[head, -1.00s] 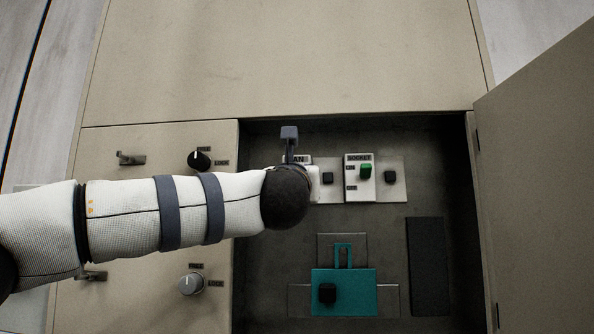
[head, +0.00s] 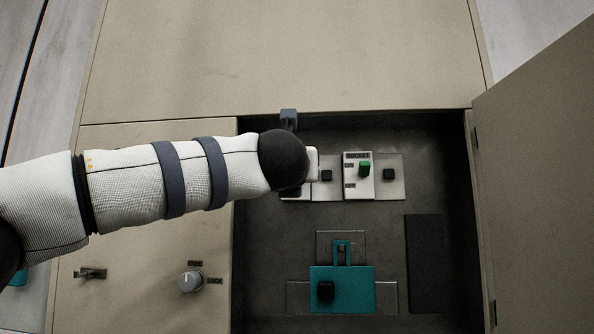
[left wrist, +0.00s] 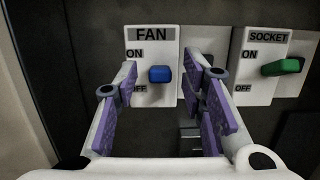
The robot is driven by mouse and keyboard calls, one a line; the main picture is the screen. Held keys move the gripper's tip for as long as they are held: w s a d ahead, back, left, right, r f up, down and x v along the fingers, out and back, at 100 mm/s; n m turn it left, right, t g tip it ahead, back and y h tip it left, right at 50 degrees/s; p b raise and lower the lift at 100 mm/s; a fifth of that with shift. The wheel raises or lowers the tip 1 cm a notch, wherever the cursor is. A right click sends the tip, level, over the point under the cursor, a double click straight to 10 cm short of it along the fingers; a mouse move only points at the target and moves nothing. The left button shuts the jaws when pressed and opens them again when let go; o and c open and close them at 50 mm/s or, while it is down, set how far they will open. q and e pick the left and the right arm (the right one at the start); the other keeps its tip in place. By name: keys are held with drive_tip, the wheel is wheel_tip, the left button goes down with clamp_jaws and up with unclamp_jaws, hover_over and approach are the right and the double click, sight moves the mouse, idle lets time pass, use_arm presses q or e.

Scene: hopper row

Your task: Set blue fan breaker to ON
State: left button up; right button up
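The blue fan breaker lever (left wrist: 160,74) sits on the white FAN panel (left wrist: 143,95) in the left wrist view. It stands between the ON and OFF marks, a little lower than midway. My left gripper (left wrist: 163,86) is open, with one purple-padded finger on each side of the lever. I cannot tell whether either finger touches it. In the head view my wrist hides the lever and most of the FAN panel. My right gripper is in neither view.
The SOCKET panel (head: 357,186) with its green lever (head: 364,169) is just right of the FAN panel. Below is a teal block (head: 355,292) with a black knob. The open cabinet door (head: 545,190) stands at right. Knobs and latches are on the front at left.

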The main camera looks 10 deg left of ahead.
use_arm(q)
drive_tip(key=s+f, duration=0.2)
drive_tip(key=s, duration=1)
